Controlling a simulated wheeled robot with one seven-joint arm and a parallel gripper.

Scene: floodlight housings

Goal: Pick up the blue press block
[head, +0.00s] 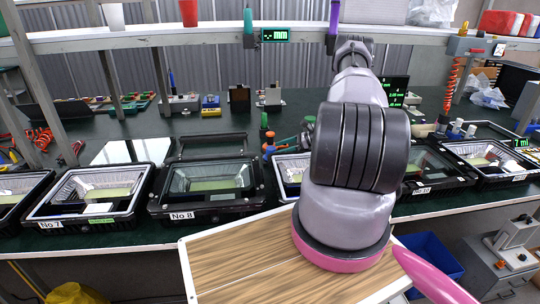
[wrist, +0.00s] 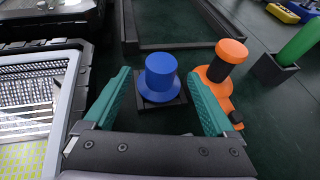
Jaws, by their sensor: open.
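The blue press block (wrist: 160,78) stands upright in the middle of the wrist view, a round knob on a wider flange, on a small dark square base (wrist: 174,101). In the head view, the blue press block (head: 268,149) is a small patch left of my arm. My gripper (wrist: 158,75) is open, with one teal finger on each side of the block in the picture. Gaps show between the fingers and the block. I cannot tell how far the fingertips are above its base. My arm hides most of the gripper in the head view.
An orange block (wrist: 229,56) stands close beside the right finger, and a green one (wrist: 297,45) stands farther right. A floodlight housing (wrist: 71,105) lies close on the left. In the head view, the No 8 housing (head: 207,205) sits at the bench's front edge.

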